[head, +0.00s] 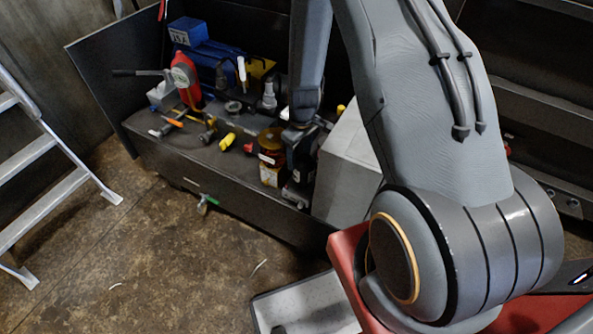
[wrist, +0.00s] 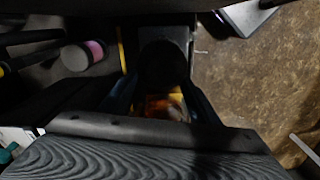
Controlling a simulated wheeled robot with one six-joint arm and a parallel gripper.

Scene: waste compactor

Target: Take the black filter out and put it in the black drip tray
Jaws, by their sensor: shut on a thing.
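My gripper (head: 296,158) is low at the front edge of the bench, beside a unit with an amber bowl (head: 271,140). In the wrist view my gripper (wrist: 163,98) has its fingers on both sides of a dark round body, which I take to be the black filter (wrist: 164,62). It is shut on it. An amber patch (wrist: 165,106) shows between the fingers. In the head view the filter cannot be made out behind the gripper and arm. A shallow tray with a dark rim and pale grey inside, possibly the drip tray (head: 300,303), lies on the floor at the bottom.
A grey box (head: 350,165) stands close to the right of my gripper. A ladder (head: 45,170) stands left. The middle floor is mostly clear.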

